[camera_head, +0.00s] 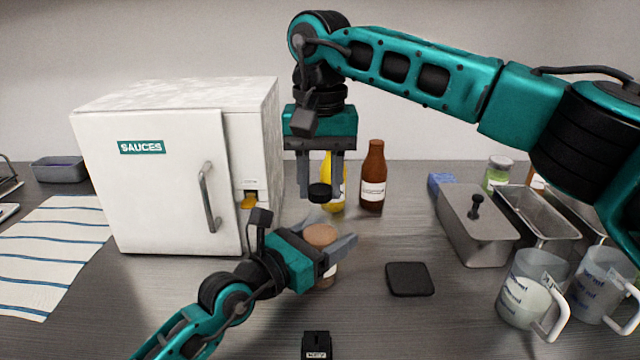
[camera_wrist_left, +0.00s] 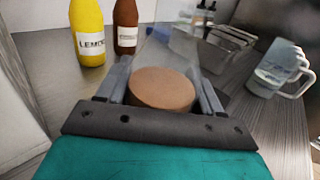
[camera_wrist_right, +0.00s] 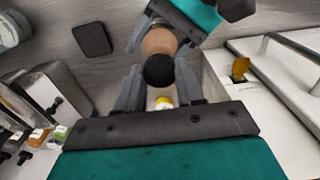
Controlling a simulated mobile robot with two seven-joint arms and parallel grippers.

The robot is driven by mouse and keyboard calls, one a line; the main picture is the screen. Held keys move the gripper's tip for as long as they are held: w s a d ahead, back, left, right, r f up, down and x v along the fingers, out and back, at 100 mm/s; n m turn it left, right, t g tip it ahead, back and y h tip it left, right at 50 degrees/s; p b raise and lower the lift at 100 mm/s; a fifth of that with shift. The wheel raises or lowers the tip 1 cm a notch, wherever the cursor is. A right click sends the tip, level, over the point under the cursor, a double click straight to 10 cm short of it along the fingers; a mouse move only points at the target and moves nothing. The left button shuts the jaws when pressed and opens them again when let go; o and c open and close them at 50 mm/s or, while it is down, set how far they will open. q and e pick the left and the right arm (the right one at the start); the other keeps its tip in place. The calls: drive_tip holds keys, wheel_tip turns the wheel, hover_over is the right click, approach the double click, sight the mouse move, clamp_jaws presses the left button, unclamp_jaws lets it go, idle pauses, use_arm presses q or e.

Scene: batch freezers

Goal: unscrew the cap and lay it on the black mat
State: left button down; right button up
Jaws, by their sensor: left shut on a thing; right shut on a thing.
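My left gripper (camera_head: 334,250) is shut around a jar (camera_head: 322,236) with a brown round top, standing on the counter. The jar's brown top also shows between the fingers in the left wrist view (camera_wrist_left: 162,88). My right gripper (camera_head: 320,190) points down and is shut on a black cap (camera_head: 319,193). The cap is held above the jar, with a visible gap between them. In the right wrist view the cap (camera_wrist_right: 159,71) partly covers the jar top (camera_wrist_right: 158,41). The black mat (camera_head: 410,279) lies bare on the counter, right of the jar.
A white freezer box (camera_head: 165,185) labelled SAUCES stands at the left. A yellow bottle (camera_head: 339,180) and a brown bottle (camera_head: 372,180) stand behind. Steel containers (camera_head: 475,225) and clear jugs (camera_head: 525,290) stand at the right. A small black KEY block (camera_head: 316,345) is at the front.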

sight(320, 189)
drive_tip(key=shift+r, duration=0.2)
drive_tip(key=shift+r, duration=1.95)
use_arm(q)
drive_tip(key=shift+c, duration=0.4)
unclamp_jaws()
drive_tip(key=v, duration=1.1)
drive_tip(key=shift+s+a, duration=0.25)
use_arm(e)
drive_tip(key=shift+f, duration=0.15)
use_arm(q)
drive_tip(key=shift+s+a, duration=0.1)
drive_tip(key=shift+s, duration=0.1)
